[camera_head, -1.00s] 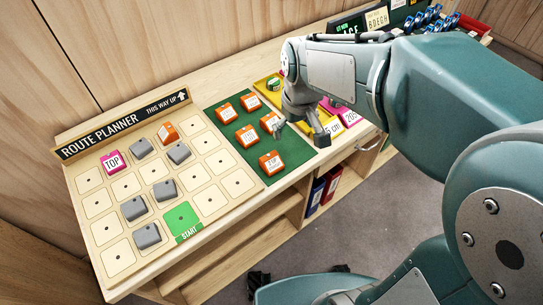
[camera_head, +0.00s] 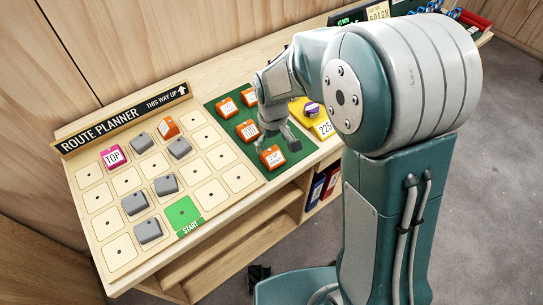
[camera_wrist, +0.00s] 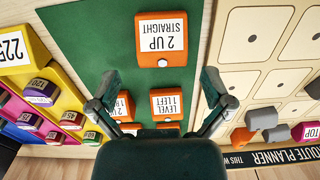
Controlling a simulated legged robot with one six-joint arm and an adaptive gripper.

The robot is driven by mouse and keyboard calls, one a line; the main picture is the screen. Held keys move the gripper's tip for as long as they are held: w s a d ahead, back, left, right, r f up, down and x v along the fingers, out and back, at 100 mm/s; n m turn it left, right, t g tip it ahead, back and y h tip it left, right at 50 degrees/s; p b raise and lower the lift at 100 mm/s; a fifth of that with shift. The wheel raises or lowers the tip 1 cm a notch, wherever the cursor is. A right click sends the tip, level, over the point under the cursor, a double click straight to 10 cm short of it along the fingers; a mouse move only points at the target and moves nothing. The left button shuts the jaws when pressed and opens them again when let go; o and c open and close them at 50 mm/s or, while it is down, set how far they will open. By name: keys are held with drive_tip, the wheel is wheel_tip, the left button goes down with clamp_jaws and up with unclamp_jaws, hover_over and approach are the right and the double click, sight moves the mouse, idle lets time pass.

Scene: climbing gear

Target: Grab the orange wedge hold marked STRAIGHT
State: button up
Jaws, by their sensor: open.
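The orange wedge hold marked "2 UP STRAIGHT" (camera_wrist: 161,53) lies on the green mat (camera_wrist: 90,30), upside down at the top middle of the wrist view. In the head view it is the wedge nearest the front edge (camera_head: 272,158). My gripper (camera_head: 277,138) is open and empty, just behind this wedge. In the wrist view the spread fingers of my gripper (camera_wrist: 161,80) lie below the wedge, one toward each side, apart from it. How high the fingertips are above the mat is hard to tell.
The route planner board (camera_head: 98,230) with grey blocks lies left. Bare mat surrounds the STRAIGHT wedge.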

sight(272, 153)
wheel_tip(272, 153, down, 5)
drive_tip(key=shift+r, duration=0.15)
drive_tip(key=shift+c, duration=0.3)
drive_tip(key=c, duration=0.9)
drive_tip(key=shift+c, duration=0.2)
